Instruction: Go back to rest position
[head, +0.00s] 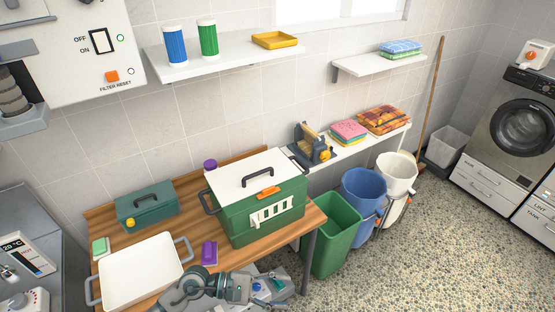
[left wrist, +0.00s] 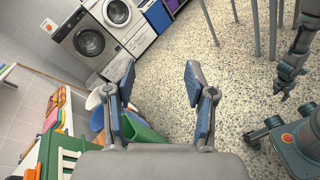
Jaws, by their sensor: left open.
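My left gripper (head: 270,291) is at the bottom of the head view, in front of the wooden table's front edge. In the left wrist view my left gripper (left wrist: 160,78) shows its two blue-grey fingers spread wide, with only speckled floor between them. It is open and empty. At the right of the left wrist view hangs a dark jointed arm that looks like my right one, with its gripper (left wrist: 283,93) small and unclear. The right gripper does not show in the head view.
The wooden table (head: 150,197) holds a green kennel-like box (head: 240,232), a teal case (head: 147,207), and a white tray (head: 140,270). Green (head: 333,235), blue (head: 362,200) and white (head: 396,178) bins stand to its right. Floor beyond is clear.

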